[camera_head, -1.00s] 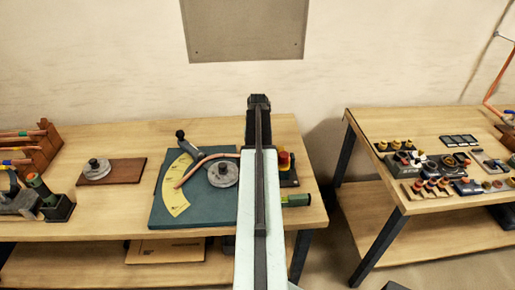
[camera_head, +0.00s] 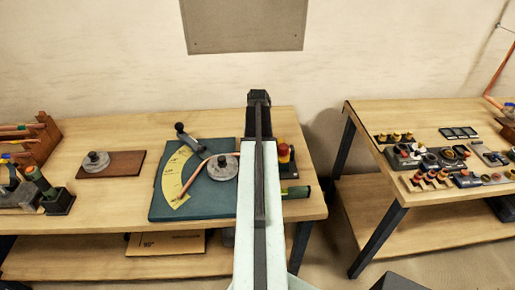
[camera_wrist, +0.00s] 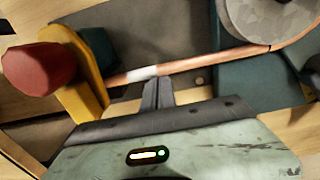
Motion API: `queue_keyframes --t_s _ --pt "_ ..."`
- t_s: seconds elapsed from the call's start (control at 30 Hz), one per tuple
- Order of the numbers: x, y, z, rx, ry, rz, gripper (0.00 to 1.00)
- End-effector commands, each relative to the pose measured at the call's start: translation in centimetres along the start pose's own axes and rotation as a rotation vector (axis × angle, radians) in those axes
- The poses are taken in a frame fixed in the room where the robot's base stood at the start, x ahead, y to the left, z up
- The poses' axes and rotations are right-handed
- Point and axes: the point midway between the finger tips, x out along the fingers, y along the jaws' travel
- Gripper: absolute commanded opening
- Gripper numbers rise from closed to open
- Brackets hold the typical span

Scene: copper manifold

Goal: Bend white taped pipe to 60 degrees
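A copper pipe with a white tape band (camera_wrist: 143,74) crosses the wrist view and runs past the grey bending disc (camera_wrist: 275,15). In the head view the pipe (camera_head: 195,178) curves from the disc (camera_head: 223,167) down across the yellow angle scale (camera_head: 171,185). Its free end lies over the lower part of the scale. My gripper (camera_wrist: 157,85) has its narrow fingers together, with the tips at the pipe beside the white tape. I cannot tell whether they touch it. In the head view my arm hides the fingers and the tape. A black-knobbed lever (camera_head: 187,138) stands at the board's back.
A yellow bracket with a red knob (camera_wrist: 40,68) stands beside the pipe. The teal board (camera_head: 205,206) carries the bender. A grey disc on a brown board (camera_head: 112,164) lies to the left. Another table with many small parts (camera_head: 430,155) stands right, beyond a gap.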

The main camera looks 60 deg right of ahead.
Motion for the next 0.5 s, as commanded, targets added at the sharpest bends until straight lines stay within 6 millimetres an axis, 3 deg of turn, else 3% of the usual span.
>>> queue_keyframes --t_s 0.23,0.3,0.5 --pt "0.1 0.3 -4.2 -0.004 0.006 0.0 0.0" --pt "-2.6 0.4 -3.7 -0.002 0.006 0.0 0.0" --pt "-7.2 0.5 -3.7 -0.001 0.007 0.0 0.0"
